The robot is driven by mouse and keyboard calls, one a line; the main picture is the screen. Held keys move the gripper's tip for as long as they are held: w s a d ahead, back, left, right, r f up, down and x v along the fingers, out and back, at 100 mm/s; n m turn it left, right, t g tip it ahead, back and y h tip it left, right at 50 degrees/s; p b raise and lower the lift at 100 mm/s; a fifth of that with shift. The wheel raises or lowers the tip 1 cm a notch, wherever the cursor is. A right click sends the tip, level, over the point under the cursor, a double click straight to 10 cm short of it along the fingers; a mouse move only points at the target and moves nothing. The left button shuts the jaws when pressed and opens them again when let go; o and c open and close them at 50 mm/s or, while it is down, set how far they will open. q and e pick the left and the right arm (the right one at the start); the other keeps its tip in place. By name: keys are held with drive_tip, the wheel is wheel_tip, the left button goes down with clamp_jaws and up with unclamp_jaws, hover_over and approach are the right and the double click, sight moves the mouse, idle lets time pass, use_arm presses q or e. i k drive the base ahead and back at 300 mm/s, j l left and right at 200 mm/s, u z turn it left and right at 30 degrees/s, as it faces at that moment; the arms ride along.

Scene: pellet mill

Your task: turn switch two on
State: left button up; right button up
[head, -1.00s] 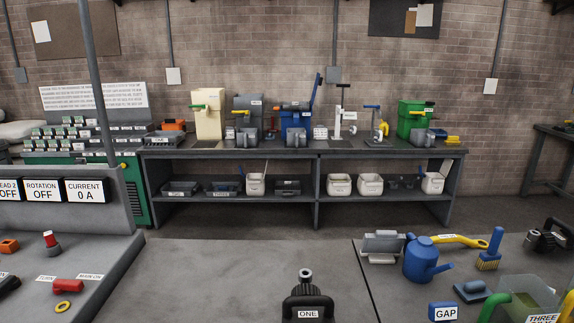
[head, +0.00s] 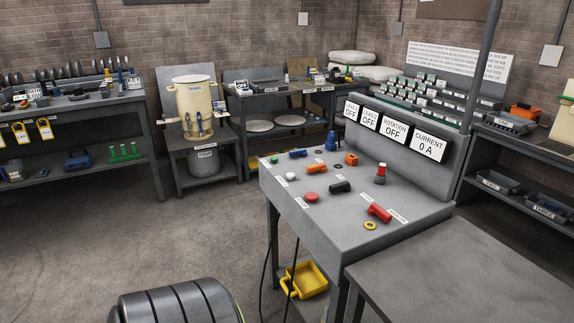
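A grey control console (head: 292,208) stands right of centre in the head view. Its sloping top carries a blue handle (head: 298,153), an orange handle (head: 317,168), a black handle (head: 340,187) and a red handle (head: 379,212). The small labels beside them are too small to read, so I cannot tell which is switch two. The console's display panels read lead 2 OFF (head: 370,118), rotation OFF (head: 396,128) and current 0 A (head: 430,143). Neither of my grippers shows.
A red button (head: 311,197), white button (head: 291,177) and yellow ring (head: 370,225) are also on the console. A bare grey table (head: 450,275) adjoins it at the lower right. A black ribbed cylinder (head: 175,303) is at the bottom. Open floor (head: 130,230) lies to the left.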

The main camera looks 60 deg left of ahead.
sight(321, 167)
drive_tip(key=u, duration=1.65)
drive_tip(key=i+j+z, duration=0.15)
drive_tip(key=z, duration=0.3)
drive_tip(key=i+j+z, duration=0.1)
drive_tip(key=j+z, duration=0.55)
drive_tip(key=z, duration=0.25)
